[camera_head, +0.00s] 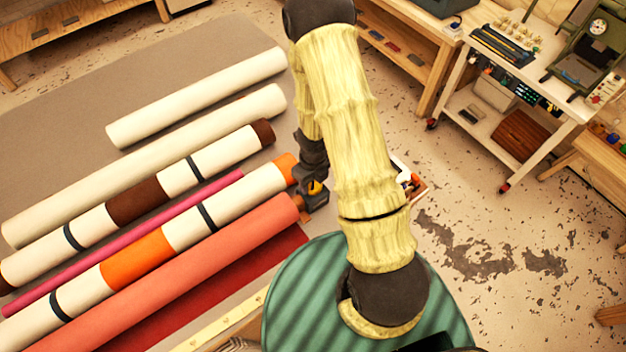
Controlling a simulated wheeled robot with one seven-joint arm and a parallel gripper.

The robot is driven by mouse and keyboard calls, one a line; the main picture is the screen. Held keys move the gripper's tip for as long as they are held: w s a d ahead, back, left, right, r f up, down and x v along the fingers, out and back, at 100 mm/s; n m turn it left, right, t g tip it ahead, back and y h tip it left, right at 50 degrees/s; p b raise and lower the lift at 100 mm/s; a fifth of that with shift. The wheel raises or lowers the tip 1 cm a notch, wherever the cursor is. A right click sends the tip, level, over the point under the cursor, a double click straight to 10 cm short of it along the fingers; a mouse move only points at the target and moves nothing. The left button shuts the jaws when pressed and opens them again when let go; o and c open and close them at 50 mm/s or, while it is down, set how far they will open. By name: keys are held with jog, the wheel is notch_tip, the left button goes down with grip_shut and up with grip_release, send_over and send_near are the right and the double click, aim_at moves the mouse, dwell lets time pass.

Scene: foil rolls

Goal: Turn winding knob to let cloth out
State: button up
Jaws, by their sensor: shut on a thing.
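My gripper (308,200) is at the right ends of the rolls, beside the end of the coral roll (190,270). It is shut on what looks like the winding knob, a small brown piece (298,201) at that roll's end. The fingers and my arm hide most of the knob. A dark red cloth (215,300) lies flat along the near side of the coral roll. A cream and orange roll (215,213) lies just behind, its orange end close to my gripper.
More rolls lie in parallel: a thin magenta one (150,230), a cream and brown one (140,206), and two plain cream ones (200,95). A tray (410,178) is partly hidden behind my arm. A white cart (510,105) stands at right. Floor between is clear.

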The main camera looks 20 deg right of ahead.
aim_at(313, 183)
jog(key=n+b, duration=0.1)
jog(key=n, duration=0.3)
jog(key=shift+n+b, duration=0.5)
jog(key=shift+n, duration=1.4)
jog(key=o, duration=1)
notch_tip(313, 183, up, 17)
jog(key=p, duration=0.3)
jog(key=shift+r, duration=0.2)
jog(key=shift+w+f, duration=0.1)
